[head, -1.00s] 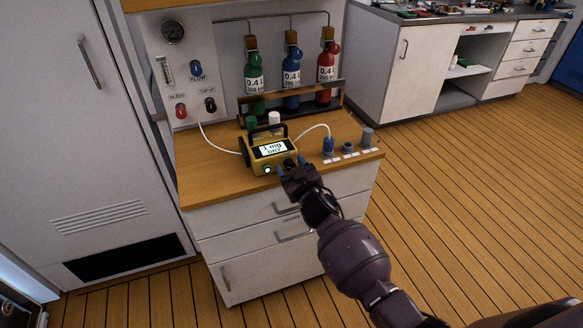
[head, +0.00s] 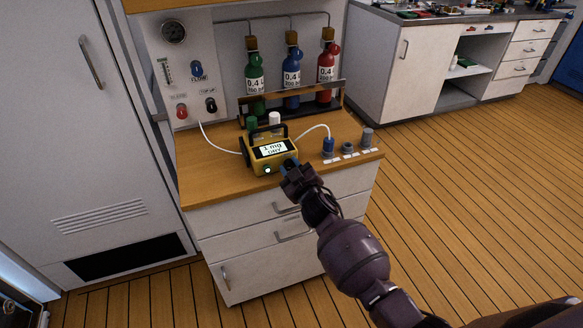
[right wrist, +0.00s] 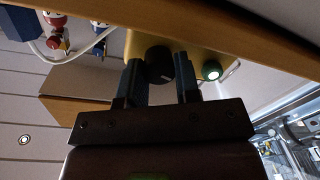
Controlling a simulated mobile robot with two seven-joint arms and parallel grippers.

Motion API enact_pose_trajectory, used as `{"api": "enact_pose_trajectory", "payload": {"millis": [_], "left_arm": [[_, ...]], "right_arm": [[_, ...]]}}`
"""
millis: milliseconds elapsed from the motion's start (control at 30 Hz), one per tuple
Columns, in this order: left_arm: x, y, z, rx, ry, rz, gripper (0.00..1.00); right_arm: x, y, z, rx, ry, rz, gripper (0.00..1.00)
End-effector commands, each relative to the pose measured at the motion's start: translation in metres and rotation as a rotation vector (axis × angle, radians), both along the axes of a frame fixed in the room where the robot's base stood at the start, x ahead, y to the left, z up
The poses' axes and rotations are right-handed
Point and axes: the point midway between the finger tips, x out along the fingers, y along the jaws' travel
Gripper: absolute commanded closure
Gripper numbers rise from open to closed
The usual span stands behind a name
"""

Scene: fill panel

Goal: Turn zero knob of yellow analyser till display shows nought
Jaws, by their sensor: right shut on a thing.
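The yellow analyser (head: 260,157) stands on the wooden counter top, with a black carry handle and a lit display that appears to read "1 mg DRY". A green light glows at the lower part of its front. My right gripper (head: 289,167) is at the analyser's front right corner and hides the knob in the head view. In the right wrist view its two fingers (right wrist: 160,80) stand either side of the black knob (right wrist: 159,62), which has a pale mark, and are shut on it. The yellow body (right wrist: 205,58) shows behind the knob. My left gripper is not in view.
A white hose joins the analyser to a blue fitting (head: 328,146) on the right, beside grey fittings (head: 367,137). Green, blue and red cylinders (head: 291,78) stand in a rack behind. A gauge panel (head: 183,70) is at the back left. Drawers (head: 275,238) lie below.

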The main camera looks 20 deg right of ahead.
Motion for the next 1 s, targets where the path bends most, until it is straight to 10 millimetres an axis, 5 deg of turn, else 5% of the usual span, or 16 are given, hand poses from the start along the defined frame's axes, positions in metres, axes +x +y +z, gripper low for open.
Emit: {"api": "enact_pose_trajectory", "payload": {"millis": [133,167,300,667,1000], "left_arm": [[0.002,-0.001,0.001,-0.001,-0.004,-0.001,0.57],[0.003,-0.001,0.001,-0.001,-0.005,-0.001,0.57],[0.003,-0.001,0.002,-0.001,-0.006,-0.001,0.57],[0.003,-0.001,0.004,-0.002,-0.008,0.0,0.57],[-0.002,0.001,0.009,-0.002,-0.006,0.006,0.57]], "right_arm": [[0.0,0.0,0.0,0.001,0.0,0.0,0.93],[0.0,0.0,0.0,0.001,0.0,0.0,0.65],[0.0,0.0,0.0,0.002,0.0,0.0,0.44],[-0.004,-0.001,0.0,0.002,0.001,0.0,0.44],[-0.049,-0.005,0.002,0.002,0.0,-0.001,0.44]]}}
